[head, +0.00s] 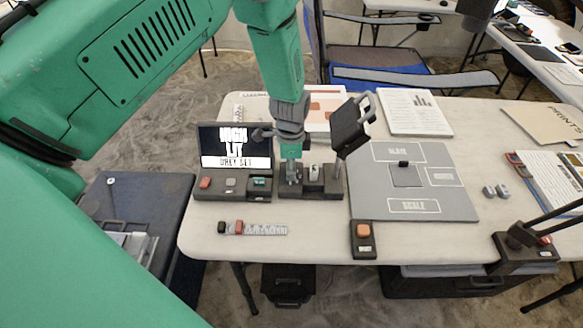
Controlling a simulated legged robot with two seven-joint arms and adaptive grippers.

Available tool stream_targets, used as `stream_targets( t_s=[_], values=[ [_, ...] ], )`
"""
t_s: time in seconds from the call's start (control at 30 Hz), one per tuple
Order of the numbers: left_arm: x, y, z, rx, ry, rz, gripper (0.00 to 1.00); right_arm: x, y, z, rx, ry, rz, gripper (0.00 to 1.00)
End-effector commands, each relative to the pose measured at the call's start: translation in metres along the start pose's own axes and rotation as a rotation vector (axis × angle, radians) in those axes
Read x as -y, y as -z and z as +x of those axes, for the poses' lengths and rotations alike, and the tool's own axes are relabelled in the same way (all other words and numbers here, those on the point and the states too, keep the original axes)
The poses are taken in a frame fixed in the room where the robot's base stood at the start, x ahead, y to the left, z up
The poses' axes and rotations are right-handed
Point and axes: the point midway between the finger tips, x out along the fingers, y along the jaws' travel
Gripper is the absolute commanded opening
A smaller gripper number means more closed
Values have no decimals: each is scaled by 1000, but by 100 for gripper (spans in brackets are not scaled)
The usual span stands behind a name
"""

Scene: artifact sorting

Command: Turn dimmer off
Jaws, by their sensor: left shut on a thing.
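My left gripper (291,176) comes down from the top centre and points at the dark control base (325,190) of the tilting lamp panel (351,126). Its fingers are shut on a small knob at the left of that base, which looks like the dimmer; the fingers mostly hide it. A light-coloured switch (314,171) stands just right of the fingers on the same base. The lamp panel is dark on the face that shows. My right gripper is not in view.
A small screen (235,148) with several buttons stands left of the base. A grey sorting mat (455,207) lies to the right. An orange-button box (363,240) and a small labelled strip (262,229) lie at the front. A rod stand (524,248) is at the right front edge.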

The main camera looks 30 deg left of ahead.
Motion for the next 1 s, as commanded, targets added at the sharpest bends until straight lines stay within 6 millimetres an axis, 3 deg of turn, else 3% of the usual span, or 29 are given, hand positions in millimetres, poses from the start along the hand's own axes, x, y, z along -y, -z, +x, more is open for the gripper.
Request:
stream_targets(
  t_s=[1.0],
  values=[
    [2, 1, -2, -4, 4, -954, 0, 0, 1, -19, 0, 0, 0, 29]
  ],
)
